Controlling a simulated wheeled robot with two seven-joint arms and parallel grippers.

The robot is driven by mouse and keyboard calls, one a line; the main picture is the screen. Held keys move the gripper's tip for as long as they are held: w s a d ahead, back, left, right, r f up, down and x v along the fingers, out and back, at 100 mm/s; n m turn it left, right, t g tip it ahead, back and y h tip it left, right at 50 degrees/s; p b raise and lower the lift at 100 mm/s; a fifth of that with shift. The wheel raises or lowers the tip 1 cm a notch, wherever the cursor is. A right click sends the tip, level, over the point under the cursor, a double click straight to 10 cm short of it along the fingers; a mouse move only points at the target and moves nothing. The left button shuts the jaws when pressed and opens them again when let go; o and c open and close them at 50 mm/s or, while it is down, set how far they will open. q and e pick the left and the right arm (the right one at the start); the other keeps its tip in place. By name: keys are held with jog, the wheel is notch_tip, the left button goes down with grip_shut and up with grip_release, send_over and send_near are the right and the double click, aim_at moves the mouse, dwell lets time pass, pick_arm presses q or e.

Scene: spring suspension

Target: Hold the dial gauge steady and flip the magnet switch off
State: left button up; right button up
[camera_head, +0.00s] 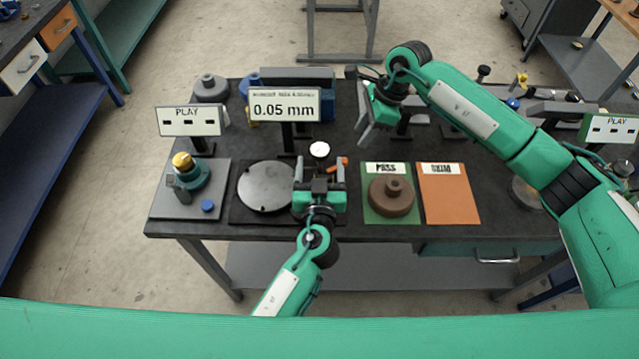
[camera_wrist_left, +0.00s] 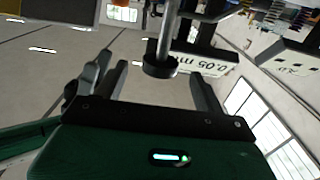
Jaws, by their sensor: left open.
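The dial gauge (camera_head: 319,150) shows its round white face in the head view, just beyond my left gripper (camera_head: 319,168). That gripper is open, with one finger on each side below the gauge face. In the left wrist view a metal rod with a dark round end (camera_wrist_left: 160,66) stands between the open fingers, and I see no clear contact. A small orange part (camera_head: 341,161), possibly the magnet switch, shows just right of the gauge. The gauge's base is mostly hidden by my left gripper. My right gripper (camera_head: 368,135) hangs farther back and right, apart from the gauge; its jaw opening is unclear.
A round grey plate (camera_head: 265,187) lies left of my left gripper. A 0.05 mm display (camera_head: 285,105) stands behind it. A green PASS mat (camera_head: 375,213) with a brown part (camera_head: 391,196) and an orange mat (camera_head: 449,195) lie right. A PLAY sign (camera_head: 191,121) stands left.

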aim_at(320, 153)
pick_arm(q)
jog(key=w, duration=0.6)
jog(key=shift+w, duration=0.35)
jog(key=shift+c, duration=0.2)
jog(key=c, duration=1.1)
jog(key=shift+c, duration=0.9)
pick_arm(e)
jog(key=shift+c, duration=0.7)
jog(key=shift+w+a, duration=0.1)
jog(key=shift+w, duration=0.05)
grip_shut()
jog(key=w+a+r+n+g+h, duration=0.1)
jog(key=w+n+g+h, duration=0.1)
jog(key=w+n, duration=0.6)
jog(key=n+h, duration=0.1)
jog(key=n, duration=0.5)
jog(key=shift+a+r, duration=0.15)
jog(key=shift+a, duration=0.1)
jog(key=shift+w, duration=0.1)
